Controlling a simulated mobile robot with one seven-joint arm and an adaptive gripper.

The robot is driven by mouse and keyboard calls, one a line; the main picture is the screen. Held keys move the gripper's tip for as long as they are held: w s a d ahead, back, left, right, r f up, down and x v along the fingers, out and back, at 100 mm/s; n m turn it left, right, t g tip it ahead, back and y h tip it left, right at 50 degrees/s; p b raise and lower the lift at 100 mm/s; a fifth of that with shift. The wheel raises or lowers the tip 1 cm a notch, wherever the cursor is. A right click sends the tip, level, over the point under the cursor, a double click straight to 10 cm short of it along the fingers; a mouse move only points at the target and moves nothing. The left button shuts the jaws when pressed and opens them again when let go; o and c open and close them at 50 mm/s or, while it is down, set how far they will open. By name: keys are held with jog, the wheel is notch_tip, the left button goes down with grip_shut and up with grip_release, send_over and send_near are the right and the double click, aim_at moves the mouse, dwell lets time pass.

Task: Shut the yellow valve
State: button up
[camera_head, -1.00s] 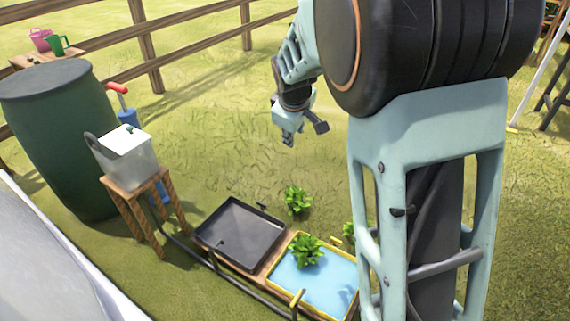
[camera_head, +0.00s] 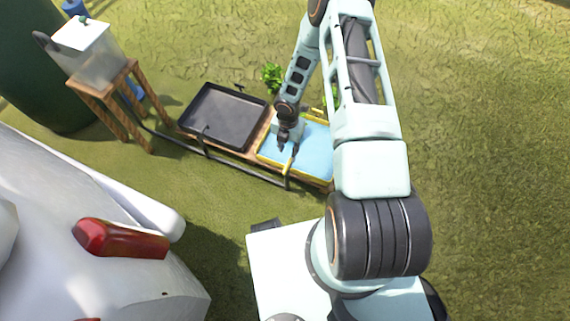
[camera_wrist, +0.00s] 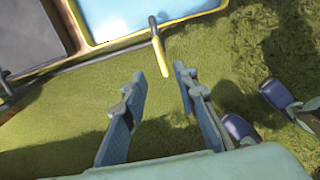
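The yellow valve (camera_head: 289,164) is on the dark pipe at the near edge of the yellow-rimmed tray of blue water (camera_head: 312,150). In the wrist view its yellow handle (camera_wrist: 158,50) is just ahead of my gripper (camera_wrist: 161,85), near the middle between the fingers. My gripper is open, its fingers apart, with nothing clearly held. In the head view my gripper (camera_head: 288,146) points down above the near side of the blue tray, close to the valve. Whether a finger touches the handle I cannot tell.
A dark empty tray (camera_head: 224,112) lies left of the blue one. The pipe (camera_head: 240,170) runs along their near side from a wooden stand (camera_head: 128,72) with a clear tank (camera_head: 92,52). A green plant (camera_head: 271,77) grows behind. Grass on the right is clear.

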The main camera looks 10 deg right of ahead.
aim_at(287, 165)
jog(key=f+b, duration=0.1)
jog(key=f, duration=0.2)
jog(key=f+b, duration=0.1)
jog(key=f, duration=0.3)
jog(key=f+b, duration=0.1)
jog(key=f, duration=0.3)
jog(key=shift+s+a+f, duration=0.15)
jog(key=shift+s+f, duration=0.05)
jog(key=shift+s, duration=0.05)
jog(key=shift+c, duration=0.7)
grip_shut()
